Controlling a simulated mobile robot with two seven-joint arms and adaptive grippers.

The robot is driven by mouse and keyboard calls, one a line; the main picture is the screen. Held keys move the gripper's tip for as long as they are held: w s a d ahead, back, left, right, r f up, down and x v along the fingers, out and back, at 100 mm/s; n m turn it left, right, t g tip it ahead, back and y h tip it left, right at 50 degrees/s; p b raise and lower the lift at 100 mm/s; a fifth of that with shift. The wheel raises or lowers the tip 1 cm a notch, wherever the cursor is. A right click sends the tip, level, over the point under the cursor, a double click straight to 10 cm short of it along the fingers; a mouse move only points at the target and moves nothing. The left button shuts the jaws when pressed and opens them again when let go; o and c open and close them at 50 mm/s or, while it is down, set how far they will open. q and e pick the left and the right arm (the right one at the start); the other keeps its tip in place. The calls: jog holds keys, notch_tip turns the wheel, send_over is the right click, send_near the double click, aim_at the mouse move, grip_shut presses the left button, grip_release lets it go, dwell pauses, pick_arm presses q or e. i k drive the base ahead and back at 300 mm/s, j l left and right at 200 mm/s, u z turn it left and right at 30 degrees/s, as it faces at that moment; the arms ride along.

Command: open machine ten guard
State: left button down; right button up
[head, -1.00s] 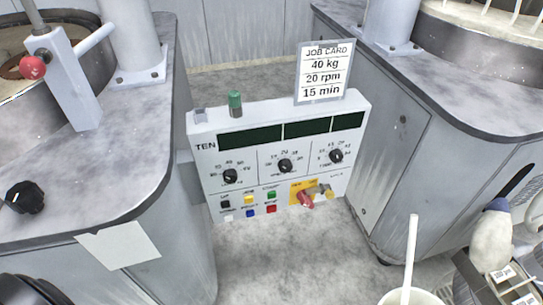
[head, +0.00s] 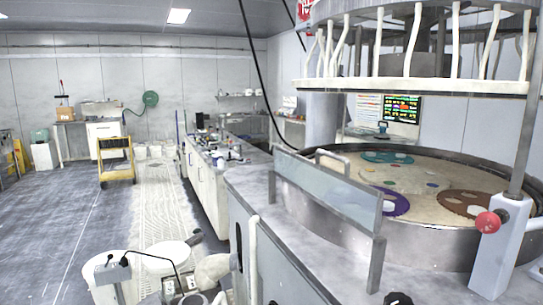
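A large round polishing machine fills the right of the head view, with a pale platen (head: 440,178) inside a metal rim (head: 425,238). Coloured discs lie on the platen, including a purple one (head: 390,203) and a brown one (head: 465,203). A see-through guard panel (head: 325,192) with a grey frame stands upright on short posts along the machine's near left side. A bar handle (head: 332,157) shows just behind its top edge. No machine number is readable, so I cannot tell whether this is machine ten. Neither of my grippers is in view.
A grey post with a red knob (head: 488,222) stands at the front right. White hoses hang from the overhead ring (head: 410,86). A white jug-like item (head: 212,270) and other white items crowd the bottom left.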

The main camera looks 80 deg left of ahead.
aim_at(373, 235)
jog(key=u, duration=1.95)
